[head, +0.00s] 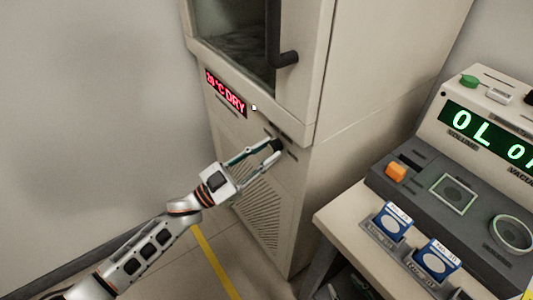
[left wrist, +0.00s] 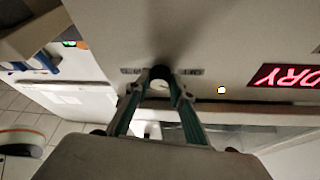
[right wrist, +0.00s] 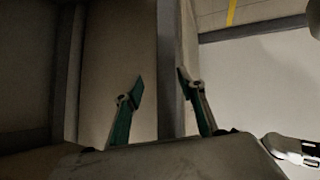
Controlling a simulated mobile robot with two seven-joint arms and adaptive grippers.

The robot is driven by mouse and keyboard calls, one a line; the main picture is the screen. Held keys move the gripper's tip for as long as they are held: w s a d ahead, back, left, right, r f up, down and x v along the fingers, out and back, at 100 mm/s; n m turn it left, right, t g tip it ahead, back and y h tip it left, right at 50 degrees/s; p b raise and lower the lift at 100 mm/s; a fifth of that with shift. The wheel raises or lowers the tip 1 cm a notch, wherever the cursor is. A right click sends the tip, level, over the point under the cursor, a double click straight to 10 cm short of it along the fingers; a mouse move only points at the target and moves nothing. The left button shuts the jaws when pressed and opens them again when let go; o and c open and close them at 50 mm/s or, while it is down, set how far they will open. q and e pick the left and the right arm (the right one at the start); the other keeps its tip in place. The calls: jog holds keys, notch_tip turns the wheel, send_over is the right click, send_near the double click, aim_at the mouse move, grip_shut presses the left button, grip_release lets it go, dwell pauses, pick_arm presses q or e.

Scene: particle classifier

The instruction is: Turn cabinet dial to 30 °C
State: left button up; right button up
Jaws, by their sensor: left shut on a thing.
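The beige cabinet (head: 325,165) has a small black dial (head: 277,145) on its front, below the door. A red display (head: 226,93) to the dial's upper left shows a °C figure, which seems to read 28, and "DRY". My left gripper (head: 272,149) is shut on the dial. In the left wrist view both fingertips sit against the dial (left wrist: 160,74), with printed marks on either side of it. My right gripper (right wrist: 160,82) is open and empty, with its fingers apart; it is out of the head view.
A small white light (head: 254,107) is beside the display. The cabinet's dark door handle (head: 280,45) hangs above the dial. A grey instrument (head: 420,190) with green digits stands on a bench at the right, with blue-and-white boxes (head: 393,221) in front. Bare floor lies left of the cabinet.

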pick_arm(q)
jog(key=m+g, duration=0.1)
jog(key=m, duration=0.1)
jog(key=shift+w+a+m, duration=0.1)
jog(key=shift+m, duration=0.3)
jog(key=shift+w+a+r+m+g+b, duration=0.1)
jog(key=shift+m+g, duration=0.45)
jog(key=shift+m, duration=0.6)
jog(key=shift+d+r+m+g+b, duration=0.1)
jog(key=shift+m+g, duration=0.5)
jog(key=shift+m, duration=0.5)
jog(key=shift+w+a+m+g+b, duration=0.1)
jog(key=shift+m+g, duration=0.45)
jog(key=shift+m, duration=0.6)
jog(key=o, duration=1.1)
